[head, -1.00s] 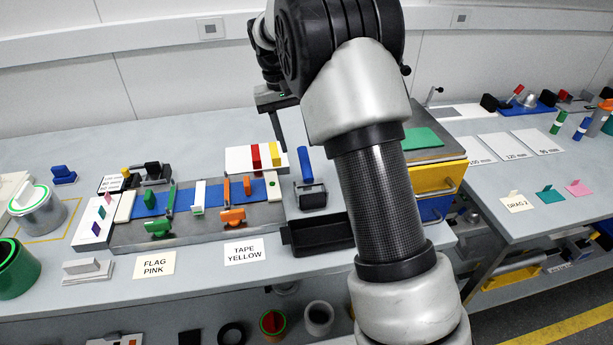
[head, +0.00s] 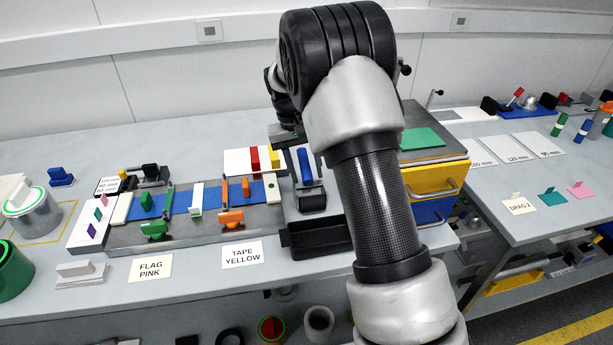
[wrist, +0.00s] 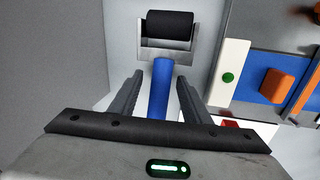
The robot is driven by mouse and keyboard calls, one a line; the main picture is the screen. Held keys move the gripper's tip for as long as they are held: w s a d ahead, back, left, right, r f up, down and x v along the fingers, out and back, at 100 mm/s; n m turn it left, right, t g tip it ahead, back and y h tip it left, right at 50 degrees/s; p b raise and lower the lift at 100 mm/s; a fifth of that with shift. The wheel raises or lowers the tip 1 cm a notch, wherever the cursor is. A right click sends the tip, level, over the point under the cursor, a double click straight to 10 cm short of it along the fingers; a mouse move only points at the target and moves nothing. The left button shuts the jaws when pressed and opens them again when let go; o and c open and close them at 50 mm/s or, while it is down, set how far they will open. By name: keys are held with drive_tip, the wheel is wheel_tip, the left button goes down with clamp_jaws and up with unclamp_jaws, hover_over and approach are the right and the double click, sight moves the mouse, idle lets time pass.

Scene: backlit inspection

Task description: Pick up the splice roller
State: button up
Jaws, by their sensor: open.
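The splice roller has a blue handle and a black roller in a grey frame. In the head view the splice roller (head: 305,166) stands on a grey surface right of the splicing plate, its handle rising towards my gripper. In the wrist view the splice roller (wrist: 160,88) has its roller at the top and its handle running down between my fingers. My gripper (wrist: 160,76) is open, one finger on each side of the blue handle, with visible gaps. The lower end of the handle is hidden by the gripper body.
A black open tray (head: 318,238) is in front of the roller. The metal splicing plate (head: 190,235), with blue strips and coloured clamps, lies to the left. Red and yellow blocks (head: 255,160) stand close by on a white board. A drawer unit (head: 438,182) is to the right.

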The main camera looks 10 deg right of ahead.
clamp_jaws()
